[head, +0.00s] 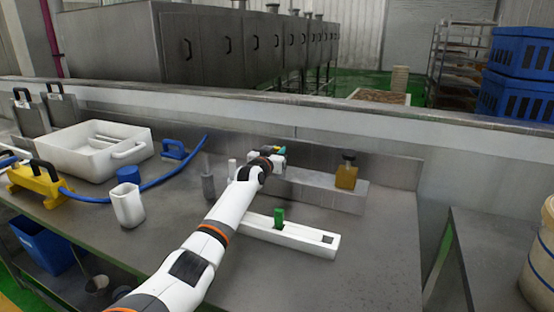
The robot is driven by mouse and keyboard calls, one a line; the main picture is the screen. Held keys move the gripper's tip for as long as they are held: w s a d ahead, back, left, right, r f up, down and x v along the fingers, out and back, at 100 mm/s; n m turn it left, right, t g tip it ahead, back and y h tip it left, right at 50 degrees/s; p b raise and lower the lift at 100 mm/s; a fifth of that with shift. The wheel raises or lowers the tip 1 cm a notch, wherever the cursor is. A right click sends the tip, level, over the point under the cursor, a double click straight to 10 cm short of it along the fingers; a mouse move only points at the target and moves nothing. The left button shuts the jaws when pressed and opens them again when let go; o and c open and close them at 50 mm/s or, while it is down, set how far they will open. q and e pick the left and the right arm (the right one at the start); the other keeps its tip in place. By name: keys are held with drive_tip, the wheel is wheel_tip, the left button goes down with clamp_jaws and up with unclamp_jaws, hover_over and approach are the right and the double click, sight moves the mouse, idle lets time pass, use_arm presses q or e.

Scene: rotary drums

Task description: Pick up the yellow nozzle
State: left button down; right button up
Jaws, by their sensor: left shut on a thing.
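My left gripper (276,157) is at the end of the white arm, over the back of the table by the grey ledge. It is shut on a small piece, of which a bit of yellow shows at the fingertips, beside a bit of teal. This looks like the yellow nozzle (283,148), mostly hidden by the gripper. I cannot tell whether it touches the ledge. A green nozzle (279,217) stands upright in a white rail (303,237) in front of the ledge. My right gripper is not in view.
An amber bottle with a dark top (346,176) stands on the grey ledge (311,190). A white cup (127,206), a white tub (95,152), a blue hose (160,188) and a yellow tool (38,184) fill the left side. The table's right part is clear.

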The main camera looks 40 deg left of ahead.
use_arm(q)
wheel_tip(320, 180, up, 10)
idle(0.6)
wheel_tip(320, 180, up, 6)
drive_tip(key=p, duration=0.5)
drive_tip(key=shift+p, duration=0.35)
idle(0.3)
drive_tip(key=shift+f, duration=0.1)
